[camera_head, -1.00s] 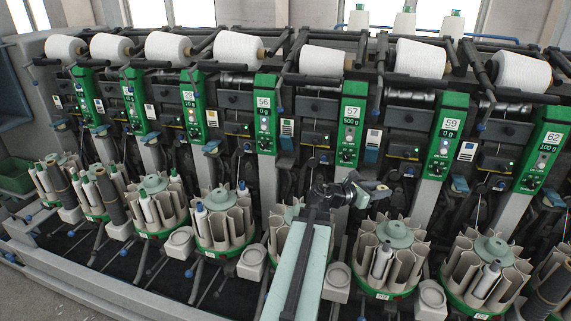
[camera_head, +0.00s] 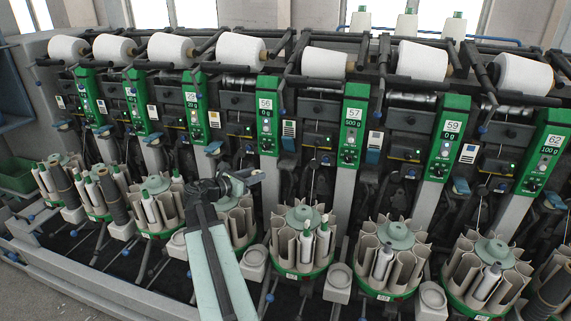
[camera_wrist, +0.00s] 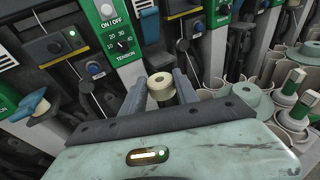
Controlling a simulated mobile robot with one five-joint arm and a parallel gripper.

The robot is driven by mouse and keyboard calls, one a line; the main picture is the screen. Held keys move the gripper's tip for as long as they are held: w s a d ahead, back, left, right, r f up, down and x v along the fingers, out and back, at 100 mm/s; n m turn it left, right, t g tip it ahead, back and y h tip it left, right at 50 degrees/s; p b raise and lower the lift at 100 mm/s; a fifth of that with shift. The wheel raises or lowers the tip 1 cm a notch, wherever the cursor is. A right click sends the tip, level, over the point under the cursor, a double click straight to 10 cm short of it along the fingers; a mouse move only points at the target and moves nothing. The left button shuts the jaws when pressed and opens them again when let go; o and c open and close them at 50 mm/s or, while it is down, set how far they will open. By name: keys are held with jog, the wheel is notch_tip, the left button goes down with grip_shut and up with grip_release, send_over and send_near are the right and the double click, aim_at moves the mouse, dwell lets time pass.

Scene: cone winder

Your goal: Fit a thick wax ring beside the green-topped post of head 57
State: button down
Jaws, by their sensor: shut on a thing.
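My gripper (camera_wrist: 160,92) is shut on a pale cream wax ring (camera_wrist: 160,82) with a small hole in its top, seen between the two fingers in the wrist view. In the head view my gripper (camera_head: 246,177) is in front of the machine, left of and below the green panel of head 56 (camera_head: 267,115). The green panel of head 57 (camera_head: 352,125), marked 500 g, stands further right, well apart from my gripper. I cannot make out its green-topped post. The ring is too small to tell in the head view.
Round bobbin magazines (camera_head: 302,240) stand in a row along the front, one partly behind my arm. Small round cups on pale blocks (camera_head: 338,280) sit between them. In the wrist view, a magazine with green-tipped bobbins (camera_wrist: 294,82) is close on the right.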

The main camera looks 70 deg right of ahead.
send_near(284, 166)
jog(key=s+d+r, duration=0.2)
jog(key=d+r, duration=0.1)
jog(key=d, duration=0.3)
jog(key=x, duration=0.4)
jog(key=shift+d+r, duration=0.1)
jog(key=shift+d, duration=0.2)
jog(key=shift+a+f+b, duration=0.3)
jog(key=shift+f+b, duration=0.65)
jog(key=shift+f, duration=0.05)
jog(key=shift+r, duration=0.25)
jog(key=shift+f, duration=0.15)
jog(key=c, duration=0.9)
grip_release()
jog(key=shift+a, duration=0.1)
